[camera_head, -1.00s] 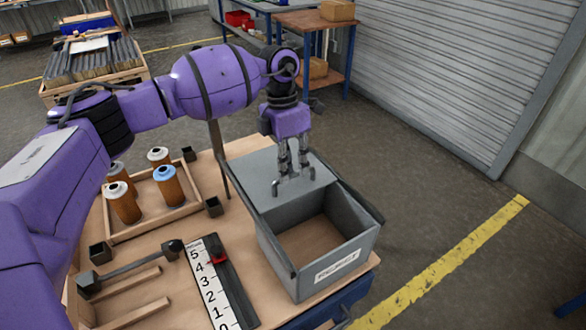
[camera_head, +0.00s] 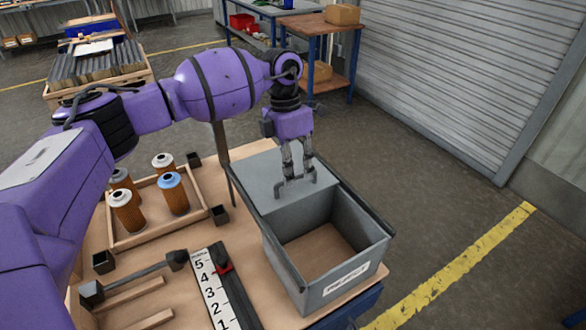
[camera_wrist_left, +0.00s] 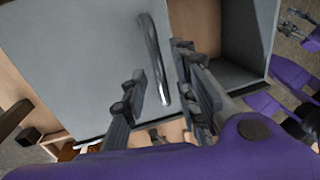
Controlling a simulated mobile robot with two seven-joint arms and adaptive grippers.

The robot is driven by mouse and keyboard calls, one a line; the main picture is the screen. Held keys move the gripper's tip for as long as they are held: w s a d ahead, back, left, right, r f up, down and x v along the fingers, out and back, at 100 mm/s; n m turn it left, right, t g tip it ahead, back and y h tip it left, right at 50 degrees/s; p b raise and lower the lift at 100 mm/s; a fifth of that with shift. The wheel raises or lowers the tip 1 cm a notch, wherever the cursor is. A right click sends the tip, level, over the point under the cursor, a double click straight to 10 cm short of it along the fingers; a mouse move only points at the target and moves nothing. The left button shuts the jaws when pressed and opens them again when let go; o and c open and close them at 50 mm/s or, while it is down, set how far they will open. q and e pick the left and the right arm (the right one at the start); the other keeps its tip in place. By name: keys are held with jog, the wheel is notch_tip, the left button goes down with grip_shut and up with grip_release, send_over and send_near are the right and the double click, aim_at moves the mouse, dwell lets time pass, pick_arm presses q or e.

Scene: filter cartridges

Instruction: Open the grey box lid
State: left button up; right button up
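The grey box (camera_head: 357,248) stands at the front right of the workbench, with a "REJECT" label on its front. Its flat grey lid (camera_head: 262,180) covers the rear part, and the front part is uncovered, showing an empty brown floor. A bar handle (camera_head: 289,190) stands on the lid. My left gripper (camera_head: 298,176) points down at the handle. In the left wrist view, the fingers (camera_wrist_left: 158,68) stand apart on either side of the handle (camera_wrist_left: 154,45), with gaps showing. Grey finger-like parts, seemingly my right gripper (camera_wrist_left: 294,20), show at the wrist view's corner; their opening is unclear.
Left of the box are a wooden tray (camera_head: 150,238) with several filter cartridges, a numbered scale (camera_head: 214,290) with a red marker, and small black holders (camera_head: 218,214). A blue-framed table (camera_head: 318,24) stands behind. Floor right of the box is clear.

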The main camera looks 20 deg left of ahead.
pick_arm(q)
notch_tip(320, 180, up, 12)
jog(key=w+a, duration=0.1)
jog(key=a, duration=0.1)
jog(key=shift+w, duration=0.2)
dwell(0.3)
jog(key=shift+f, duration=0.15)
